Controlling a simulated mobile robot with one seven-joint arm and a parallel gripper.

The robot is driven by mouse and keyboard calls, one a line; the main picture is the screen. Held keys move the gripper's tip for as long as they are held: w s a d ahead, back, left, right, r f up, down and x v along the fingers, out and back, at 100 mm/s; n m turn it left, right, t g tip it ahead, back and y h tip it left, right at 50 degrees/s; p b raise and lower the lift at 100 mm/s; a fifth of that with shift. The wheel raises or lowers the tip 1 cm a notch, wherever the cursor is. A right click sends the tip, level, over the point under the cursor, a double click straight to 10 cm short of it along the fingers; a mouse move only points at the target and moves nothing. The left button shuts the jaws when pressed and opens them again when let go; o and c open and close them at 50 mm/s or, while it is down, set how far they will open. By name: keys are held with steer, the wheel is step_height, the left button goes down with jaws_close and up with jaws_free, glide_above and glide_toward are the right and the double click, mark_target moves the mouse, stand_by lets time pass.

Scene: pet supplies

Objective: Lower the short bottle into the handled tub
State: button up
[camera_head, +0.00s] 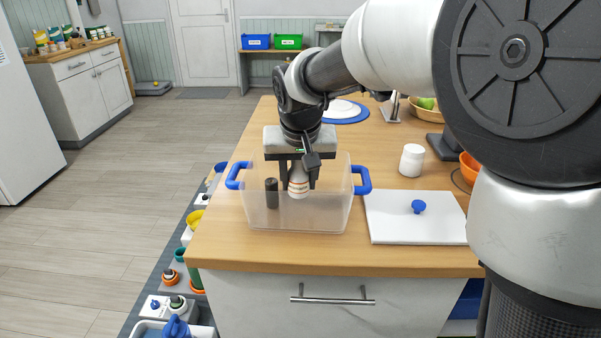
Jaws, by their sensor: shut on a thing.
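The handled tub (327,212) is clear plastic with a blue handle on each side. It stands on the wooden counter near its front edge. My gripper (299,176) points down over the tub and is shut on the short bottle (298,188), which is pale with tan bands. The bottle looks upright, and its lower part shows within the tub's outline. I cannot tell how far its base is above the tub floor. A dark cylinder (272,194) stands in the tub, just left of the held bottle.
A white lid with a blue knob (418,207) lies right of the tub. A white jar (412,160) stands behind the lid. A blue-rimmed plate (349,114), a fruit basket (427,110) and an orange bowl (469,167) are farther back. The counter's left front is clear.

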steer(key=shift+f+b, duration=1.4)
steer(key=shift+f, duration=0.65)
stand_by(0.9)
steer(key=o, duration=1.2)
steer(key=a+p+v, duration=0.1)
steer(key=p+v, duration=0.4)
steer(key=v, duration=1.2)
steer(key=s+d+f+m+t, duration=0.1)
steer(key=s+d+f, duration=0.2)
steer(key=s+d, duration=0.6)
steer(key=s+d+f, duration=0.3)
steer(key=s+d, duration=0.6)
steer(key=shift+h, duration=0.3)
steer(key=r+p, duration=2.1)
steer(key=shift+s+r+p, duration=0.3)
steer(key=shift+s, duration=0.05)
